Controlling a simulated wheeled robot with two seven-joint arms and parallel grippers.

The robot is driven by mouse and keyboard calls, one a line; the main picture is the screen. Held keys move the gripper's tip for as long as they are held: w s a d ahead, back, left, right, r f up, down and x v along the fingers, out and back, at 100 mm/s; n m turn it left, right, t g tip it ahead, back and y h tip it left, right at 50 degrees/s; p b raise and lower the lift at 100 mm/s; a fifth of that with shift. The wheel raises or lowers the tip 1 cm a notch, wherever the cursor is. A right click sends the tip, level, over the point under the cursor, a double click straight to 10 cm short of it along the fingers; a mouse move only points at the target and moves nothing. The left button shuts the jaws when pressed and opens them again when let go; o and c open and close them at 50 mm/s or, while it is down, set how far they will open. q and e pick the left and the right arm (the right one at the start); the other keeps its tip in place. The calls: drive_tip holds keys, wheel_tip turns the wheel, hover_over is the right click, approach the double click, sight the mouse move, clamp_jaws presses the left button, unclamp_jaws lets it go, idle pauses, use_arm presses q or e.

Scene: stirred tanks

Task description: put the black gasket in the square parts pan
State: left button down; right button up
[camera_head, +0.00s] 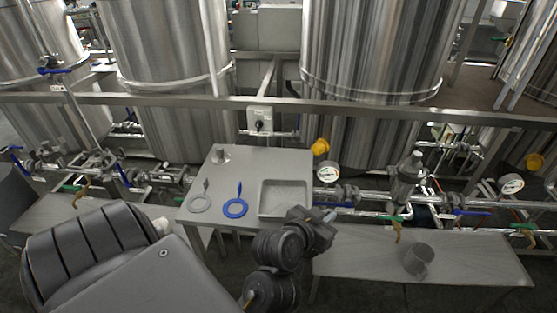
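The square parts pan (285,183) is a shallow grey tray on the right part of a small grey table. I cannot make out a black gasket in this view. A blue ring gasket with a tab (236,215) and a pale grey ring gasket with a tab (200,209) lie flat left of the pan. My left gripper (328,217) is at the pan's front right corner in the picture, overlapping it. Its fingers are small and partly hidden by its own dark wrist, so its opening and any held thing are unclear. My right gripper is not in view.
The small table (262,158) also bears a grey fitting (221,154) at its back left. A lower bench (465,262) at right holds a grey cup (418,258). Pipes, valves and gauges (328,172) run behind, before large steel tanks (375,60).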

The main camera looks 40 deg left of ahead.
use_arm(q)
drive_tip(key=s+a+r+m+h+p, duration=0.1)
drive_tip(key=s+a+r+p, duration=0.1)
drive_tip(key=a, duration=0.6)
drive_tip(key=s+a+r+h+p, duration=0.1)
drive_tip(key=s+a+r+p, duration=0.2)
drive_tip(key=a+r, duration=0.2)
drive_tip(key=a, duration=0.3)
drive_tip(key=shift+a+r+m+p, duration=0.35)
drive_tip(key=shift+m+p, duration=0.05)
hover_over(305, 203)
wheel_tip(305, 203, down, 10)
drive_tip(key=shift+a+r, duration=0.1)
drive_tip(key=shift+r, duration=0.15)
wheel_tip(305, 203, down, 3)
drive_tip(key=shift+w, duration=0.15)
drive_tip(key=shift+f, duration=0.25)
